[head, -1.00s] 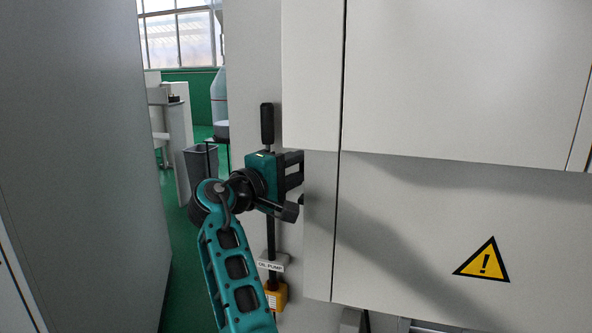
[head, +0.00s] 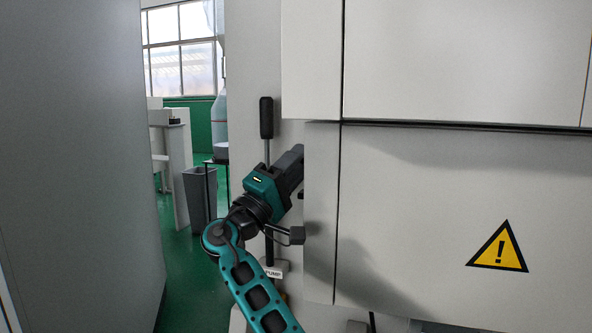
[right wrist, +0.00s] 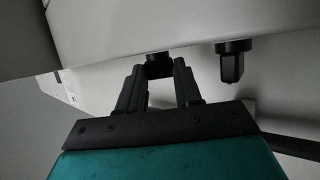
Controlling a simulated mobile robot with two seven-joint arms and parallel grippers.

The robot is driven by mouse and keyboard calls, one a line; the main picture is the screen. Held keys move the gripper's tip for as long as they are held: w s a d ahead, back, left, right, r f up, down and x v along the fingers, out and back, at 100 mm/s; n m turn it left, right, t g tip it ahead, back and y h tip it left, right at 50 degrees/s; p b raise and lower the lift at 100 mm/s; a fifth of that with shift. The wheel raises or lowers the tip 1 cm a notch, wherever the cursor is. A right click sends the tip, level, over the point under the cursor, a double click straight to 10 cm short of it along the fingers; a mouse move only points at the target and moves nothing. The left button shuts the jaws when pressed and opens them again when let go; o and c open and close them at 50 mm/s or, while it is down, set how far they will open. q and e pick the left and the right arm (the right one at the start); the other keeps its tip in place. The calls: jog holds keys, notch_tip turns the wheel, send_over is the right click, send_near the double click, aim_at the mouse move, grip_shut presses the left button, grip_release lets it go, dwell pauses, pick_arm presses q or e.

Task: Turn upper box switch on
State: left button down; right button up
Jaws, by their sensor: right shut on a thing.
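My right gripper (head: 296,158) reaches up and to the right against the left side of the pale machine box, its fingertips partly hidden there in the head view. In the right wrist view, its two dark fingers (right wrist: 159,75) are closed around a small black knob (right wrist: 158,66) on the pale surface. A second black switch knob (right wrist: 232,62) stands out to the right of the fingers, apart from them. A small dark piece (head: 301,195) shows below the gripper at the box's edge in the head view. My left gripper is not in view.
A black-handled lever (head: 266,118) stands upright just left of the gripper. The large box front with a yellow warning sign (head: 499,248) fills the right. A grey cabinet (head: 75,170) stands at the left, with green floor between.

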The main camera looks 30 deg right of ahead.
dwell(0.4)
jog(key=o, duration=1)
jog(key=shift+o, duration=0.2)
jog(key=v, duration=1.3)
jog(key=shift+w, duration=0.1)
